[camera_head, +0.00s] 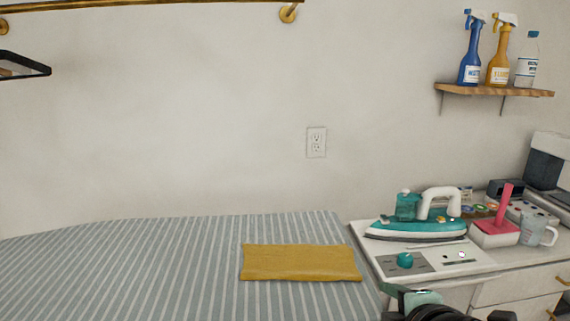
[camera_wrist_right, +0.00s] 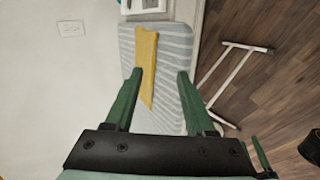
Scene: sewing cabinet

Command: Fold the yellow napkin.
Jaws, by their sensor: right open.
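The yellow napkin (camera_head: 300,263) lies flat as a wide, low rectangle on the striped ironing board (camera_head: 150,270), near the board's right end. It also shows in the right wrist view (camera_wrist_right: 147,55) as a narrow yellow strip. My right gripper (camera_wrist_right: 160,73) is open and empty. In that view its fingers are above the board, with the napkin between and beyond the left finger's tip; no contact shows. Part of my right arm shows at the bottom right of the head view. My left gripper is in neither view.
A teal iron (camera_head: 415,228) stands on a white cabinet (camera_head: 480,262) right of the board, beside a pink-and-white box (camera_head: 495,235) and a clear cup (camera_head: 537,232). Spray bottles stand on a wall shelf (camera_head: 490,90). The board left of the napkin is clear.

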